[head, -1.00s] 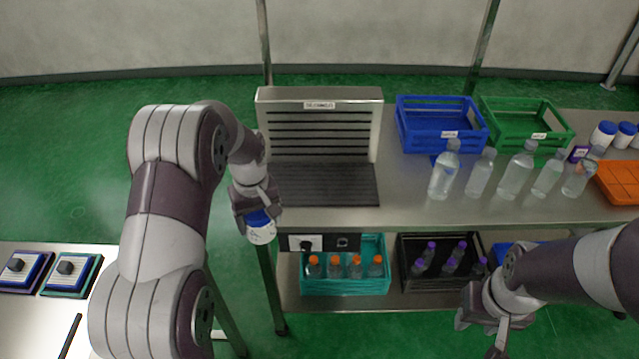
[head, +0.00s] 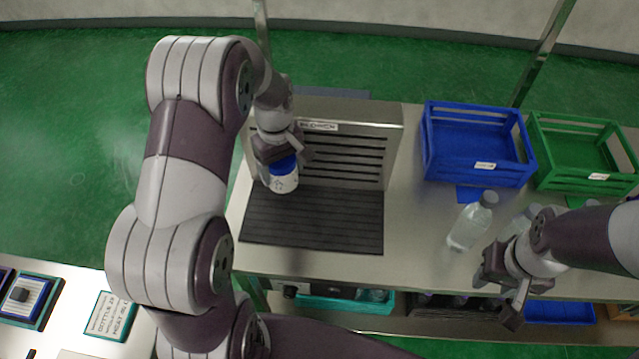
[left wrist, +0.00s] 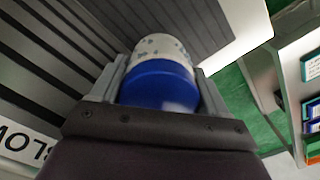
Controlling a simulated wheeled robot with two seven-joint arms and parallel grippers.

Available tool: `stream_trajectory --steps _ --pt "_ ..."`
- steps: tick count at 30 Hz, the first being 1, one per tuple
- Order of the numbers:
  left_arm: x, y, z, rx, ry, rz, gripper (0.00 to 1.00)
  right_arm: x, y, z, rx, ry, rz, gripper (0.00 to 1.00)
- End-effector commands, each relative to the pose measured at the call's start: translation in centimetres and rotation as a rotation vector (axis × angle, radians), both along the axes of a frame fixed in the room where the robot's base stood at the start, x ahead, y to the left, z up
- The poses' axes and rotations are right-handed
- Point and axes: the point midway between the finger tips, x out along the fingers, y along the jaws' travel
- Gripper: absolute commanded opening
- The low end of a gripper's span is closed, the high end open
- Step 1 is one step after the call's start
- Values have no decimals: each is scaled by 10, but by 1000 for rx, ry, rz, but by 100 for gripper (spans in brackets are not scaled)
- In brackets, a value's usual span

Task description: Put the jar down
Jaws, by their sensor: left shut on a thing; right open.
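The jar (head: 284,180) is white with a blue lid. My left gripper (head: 283,160) is shut on it, and in the head view it is over the back left part of the dark ribbed mat of the blower station (head: 315,225). In the left wrist view the jar (left wrist: 160,80) sits between the two fingers with its blue lid toward the camera. I cannot tell whether its bottom touches the mat. My right gripper (head: 505,290) is open and empty near the front edge of the table, right of the mat.
The slatted metal back panel (head: 345,150) stands just behind the jar. A clear bottle (head: 472,222) stands near my right gripper. A blue crate (head: 478,178) and a green crate (head: 585,180) stand at the back right. Bare table (head: 420,235) lies right of the mat.

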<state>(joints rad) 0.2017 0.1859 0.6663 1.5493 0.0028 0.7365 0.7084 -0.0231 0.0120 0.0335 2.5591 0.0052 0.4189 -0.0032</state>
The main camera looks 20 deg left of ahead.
Motion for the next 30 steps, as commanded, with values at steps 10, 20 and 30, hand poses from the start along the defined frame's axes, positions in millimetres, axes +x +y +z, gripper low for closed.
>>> stream_trajectory --steps 10,20,30 --pt "-2 0 -62 -1 4 0 36 0 0 11 0 0 0 43" --pt "-2 0 -92 0 1 0 30 0 0 14 0 0 0 43" --pt "-3 0 -95 0 3 -1 100 0 0 12 0 0 0 43"
